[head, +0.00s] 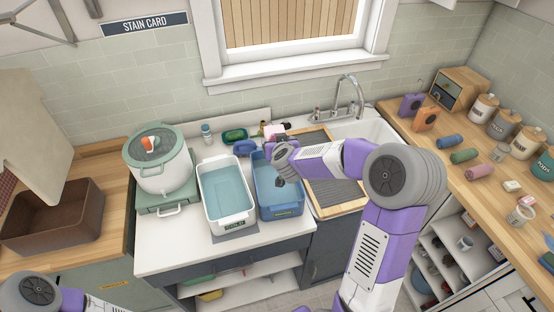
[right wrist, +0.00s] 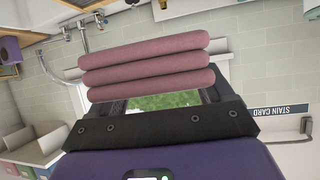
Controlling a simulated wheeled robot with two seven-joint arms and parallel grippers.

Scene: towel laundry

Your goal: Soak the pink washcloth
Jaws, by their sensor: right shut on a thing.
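The pink washcloth (right wrist: 147,62) is folded into three thick layers. It is at the jaws of my right gripper (right wrist: 157,112), which is shut on it. In the head view my right gripper (head: 284,164) is over the back part of the blue tub (head: 296,208). The blue tub holds water. A white tub (head: 213,221) with water stands beside it on the left. Labels on both tubs are too small to read. Part of my left arm shows at the lower left, but its gripper is out of view.
A white and green lidded pot (head: 163,172) stands left of the tubs. A sink (head: 372,130) with a faucet (head: 351,92) is at the right. A brown bin (head: 60,222) stands far left.

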